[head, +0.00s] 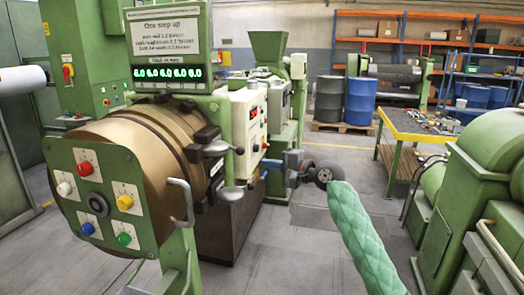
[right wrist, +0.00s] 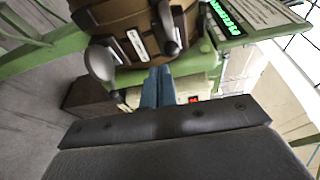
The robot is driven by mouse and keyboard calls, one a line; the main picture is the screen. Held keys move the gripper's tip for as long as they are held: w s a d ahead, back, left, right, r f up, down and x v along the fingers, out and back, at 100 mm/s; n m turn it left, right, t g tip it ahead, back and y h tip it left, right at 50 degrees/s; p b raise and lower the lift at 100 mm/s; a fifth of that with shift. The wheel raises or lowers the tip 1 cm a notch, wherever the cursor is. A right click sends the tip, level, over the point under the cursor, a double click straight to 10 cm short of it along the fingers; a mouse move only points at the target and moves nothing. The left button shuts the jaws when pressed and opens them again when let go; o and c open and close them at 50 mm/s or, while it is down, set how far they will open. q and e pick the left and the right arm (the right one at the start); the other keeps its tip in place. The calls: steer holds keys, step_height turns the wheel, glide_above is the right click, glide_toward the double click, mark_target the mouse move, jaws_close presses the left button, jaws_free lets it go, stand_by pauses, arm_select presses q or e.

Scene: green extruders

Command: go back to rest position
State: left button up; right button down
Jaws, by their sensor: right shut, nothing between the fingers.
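My right arm, in a green quilted sleeve, comes in from the lower right in the head view. My right gripper (head: 266,167) is shut and empty, pointing left at the side of the green extruder (head: 230,120). In the right wrist view the blue fingers (right wrist: 157,88) are together, with nothing between them. They appear in front of the brown barrel (right wrist: 130,30) and its knobbed levers (right wrist: 101,62); I cannot tell the exact gap. My left gripper is not in view.
A panel of coloured knobs (head: 99,201) and a bent handle (head: 182,205) stand at the front left. A green machine (head: 480,190) stands at the right. A workbench (head: 415,128) and blue drums (head: 359,101) are behind. Open floor (head: 300,250) lies below the gripper.

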steer(key=w+d+f+n+t+h, duration=0.4)
steer(key=w+d+f+n+h, duration=0.5)
steer(key=f, duration=0.5)
steer(key=s+d+f+n+g+h, duration=0.15)
steer(key=s+d+f, duration=0.25)
steer(key=f, duration=1.3)
steer(key=s+d+f+m+g+h, duration=0.1)
steer(key=s+d+f+g+h, duration=0.2)
steer(key=f, duration=1.3)
steer(key=s+d+f+g, duration=0.1)
steer(key=s+f+g, duration=0.2)
steer(key=s+f, duration=2.25)
steer(key=s+f+g, duration=0.1)
steer(key=s+f, duration=0.4)
steer(key=s, duration=0.6)
steer(key=s+a+f+g, duration=0.1)
steer(key=s+f, duration=0.5)
steer(key=s, duration=0.6)
steer(key=s+a+f+g, duration=0.1)
steer(key=s+f, duration=0.5)
steer(key=s, duration=0.6)
steer(key=shift+s+f+g+h, duration=0.15)
steer(key=shift+f+g+h, duration=0.15)
steer(key=shift+g, duration=0.25)
